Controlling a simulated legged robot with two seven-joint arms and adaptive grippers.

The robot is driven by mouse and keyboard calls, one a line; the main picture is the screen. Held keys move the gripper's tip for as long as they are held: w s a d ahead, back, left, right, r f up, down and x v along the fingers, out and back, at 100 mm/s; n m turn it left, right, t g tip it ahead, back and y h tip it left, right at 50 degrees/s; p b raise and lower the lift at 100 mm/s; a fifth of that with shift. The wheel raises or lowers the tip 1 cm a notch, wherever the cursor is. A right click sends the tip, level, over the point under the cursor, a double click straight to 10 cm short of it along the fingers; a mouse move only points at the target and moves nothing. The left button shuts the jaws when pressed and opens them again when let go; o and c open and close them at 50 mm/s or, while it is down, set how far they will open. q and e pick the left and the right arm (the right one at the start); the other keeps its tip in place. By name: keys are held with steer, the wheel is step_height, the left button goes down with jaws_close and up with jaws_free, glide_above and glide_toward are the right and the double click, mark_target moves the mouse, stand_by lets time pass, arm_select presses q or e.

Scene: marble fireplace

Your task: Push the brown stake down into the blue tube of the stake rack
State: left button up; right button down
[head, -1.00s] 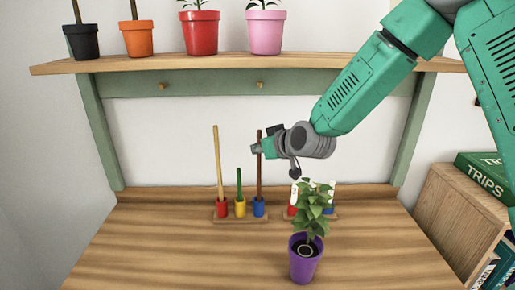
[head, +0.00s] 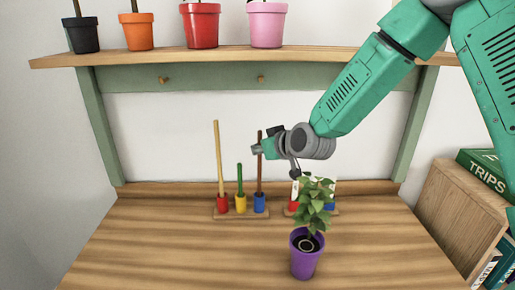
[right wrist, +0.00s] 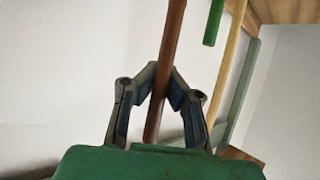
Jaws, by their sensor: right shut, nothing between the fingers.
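The brown stake (head: 260,172) stands upright, its lower end at the blue tube (head: 260,203) of the stake rack (head: 240,217). Its tip shows just above my right gripper (head: 257,149), which is shut and empty at the stake's upper part and hides some of it. In the right wrist view the brown stake (right wrist: 171,40) crosses the picture by the fingers of my right gripper (right wrist: 163,88); I cannot tell whether they touch it. A tan stake (head: 217,160) stands in the red tube and a short green stake (head: 239,178) in the yellow tube. My left gripper is not in view.
A purple pot (head: 305,262) with a leafy plant stands at the front right, partly hiding a second rack (head: 291,214). A wooden shelf (head: 225,57) with several pots spans above. A bookcase (head: 440,215) is at right. The table's left side is clear.

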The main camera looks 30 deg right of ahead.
mark_target(261, 158)
steer(key=shift+f, duration=0.4)
steer(key=shift+f+b, duration=0.35)
steer(key=shift+f, duration=0.25)
stand_by(0.5)
steer(key=shift+f+b, duration=0.35)
steer(key=shift+f, duration=0.25)
stand_by(0.5)
steer(key=c, duration=1.6)
jaws_free()
steer(key=shift+c, duration=0.2)
